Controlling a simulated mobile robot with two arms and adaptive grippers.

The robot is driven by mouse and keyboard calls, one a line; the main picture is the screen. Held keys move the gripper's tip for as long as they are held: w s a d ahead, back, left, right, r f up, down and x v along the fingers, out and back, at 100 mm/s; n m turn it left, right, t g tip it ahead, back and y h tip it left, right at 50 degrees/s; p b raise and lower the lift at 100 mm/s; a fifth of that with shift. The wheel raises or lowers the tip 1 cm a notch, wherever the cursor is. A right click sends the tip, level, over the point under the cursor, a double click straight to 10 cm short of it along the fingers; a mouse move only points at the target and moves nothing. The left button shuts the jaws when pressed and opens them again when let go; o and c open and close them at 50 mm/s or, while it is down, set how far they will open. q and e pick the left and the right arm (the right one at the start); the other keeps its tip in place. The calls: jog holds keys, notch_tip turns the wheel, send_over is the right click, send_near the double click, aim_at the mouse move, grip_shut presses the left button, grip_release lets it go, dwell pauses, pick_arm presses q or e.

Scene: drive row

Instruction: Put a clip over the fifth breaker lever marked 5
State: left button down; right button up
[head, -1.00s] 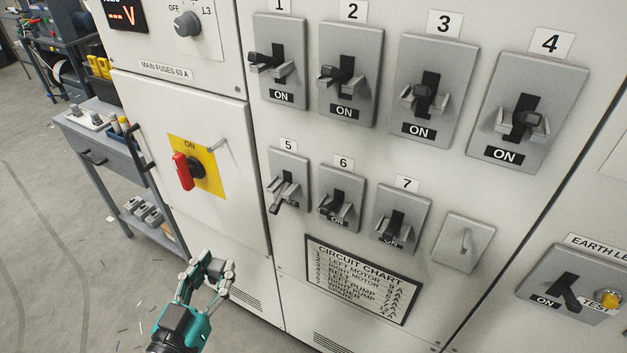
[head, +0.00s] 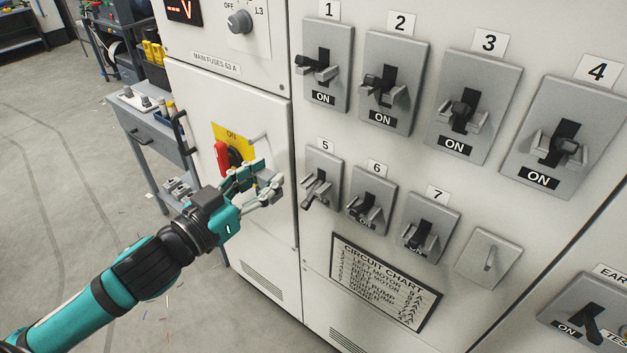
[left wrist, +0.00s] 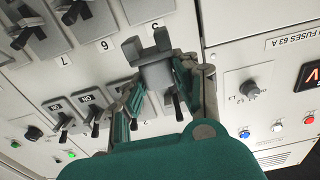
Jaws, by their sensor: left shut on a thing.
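My left gripper (head: 268,188) is shut on a small grey clip (left wrist: 157,76). In the left wrist view the clip sits between the two fingers, its two prongs pointing up the picture toward the label 5 (left wrist: 153,28). My right gripper is not in view.
Breaker 6 (head: 384,191) and breaker 7 (head: 447,217) stand right of breaker 5, with breakers 1 (head: 342,56) and 2 (head: 404,72) above. The red rotary switch (head: 223,158) is right behind my gripper. A circuit chart (head: 385,280) hangs below.

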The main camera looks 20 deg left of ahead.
pick_arm(q)
jog(key=shift+f+b+x, duration=0.2)
jog(key=shift+b+x, duration=0.7)
jog(key=shift+x, duration=0.1)
jog(key=w+r+p, duration=0.1)
jog(key=w, duration=0.1)
jog(key=p, duration=0.3)
send_over(322, 162)
jog(key=v, duration=0.4)
jog(key=shift+f, duration=0.1)
jog(key=shift+w+d+f, duration=0.1)
jog(key=shift+w+f, duration=0.1)
jog(key=shift+f, duration=0.3)
jog(key=shift+w+d+f, duration=0.1)
jog(key=shift+w+f, duration=0.1)
jog(key=shift+f, duration=0.35)
notch_tip(322, 162, down, 4)
jog(key=shift+s+a+f+p, duration=0.1)
jog(key=shift+f+p, duration=0.15)
jog(key=shift+p, duration=0.15)
jog(key=shift+f+p, duration=0.2)
jog(key=shift+p, duration=0.1)
jog(key=shift+f, duration=0.2)
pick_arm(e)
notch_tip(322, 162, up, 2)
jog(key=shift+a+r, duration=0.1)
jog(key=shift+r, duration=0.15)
